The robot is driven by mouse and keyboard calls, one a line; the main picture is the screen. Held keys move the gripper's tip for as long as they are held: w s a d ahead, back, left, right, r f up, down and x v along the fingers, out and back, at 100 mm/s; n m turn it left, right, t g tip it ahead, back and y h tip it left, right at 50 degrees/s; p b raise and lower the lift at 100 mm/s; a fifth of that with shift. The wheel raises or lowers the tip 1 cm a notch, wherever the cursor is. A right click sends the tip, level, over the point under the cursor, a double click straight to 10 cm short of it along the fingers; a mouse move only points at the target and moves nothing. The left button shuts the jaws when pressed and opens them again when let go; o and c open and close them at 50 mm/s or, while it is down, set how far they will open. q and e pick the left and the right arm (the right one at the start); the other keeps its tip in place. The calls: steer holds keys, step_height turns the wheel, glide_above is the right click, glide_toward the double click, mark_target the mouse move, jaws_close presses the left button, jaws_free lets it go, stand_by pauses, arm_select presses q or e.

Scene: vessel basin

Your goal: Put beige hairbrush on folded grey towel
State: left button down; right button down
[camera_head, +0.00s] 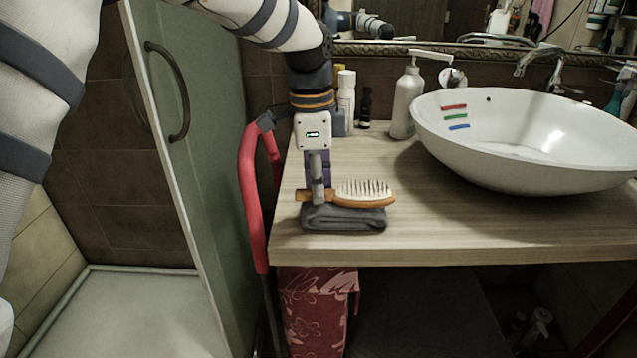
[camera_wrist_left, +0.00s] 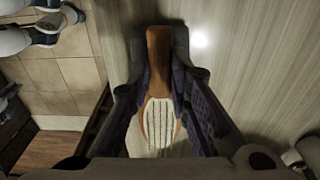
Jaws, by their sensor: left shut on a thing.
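The beige hairbrush (camera_head: 365,193) has an orange-brown wooden back and handle and a pale bristle pad facing up. The folded grey towel (camera_head: 345,219) lies near the front left corner of the wooden counter. My left gripper (camera_head: 317,195) points down and is shut on the brush handle. The brush lies level right over the towel; whether it touches it I cannot tell. In the left wrist view the brush (camera_wrist_left: 159,115) sits between the fingers of my left gripper (camera_wrist_left: 160,45). I cannot make out the towel there. My right gripper is not in view.
A white basin (camera_head: 530,140) stands on the counter (camera_head: 440,225) at the right. A soap dispenser (camera_head: 406,100) and small bottles (camera_head: 346,95) stand behind the gripper. A red rail (camera_head: 249,200) is at the counter's left edge. The counter right of the towel is clear.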

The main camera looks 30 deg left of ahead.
arm_select(q)
steer(key=shift+f, duration=0.1)
steer(key=c, duration=1.5)
jaws_free()
steer(key=r, duration=1.2)
steer(key=shift+s+a+r, duration=0.1)
steer(key=shift+s+a, duration=0.1)
steer(key=shift+a, duration=0.1)
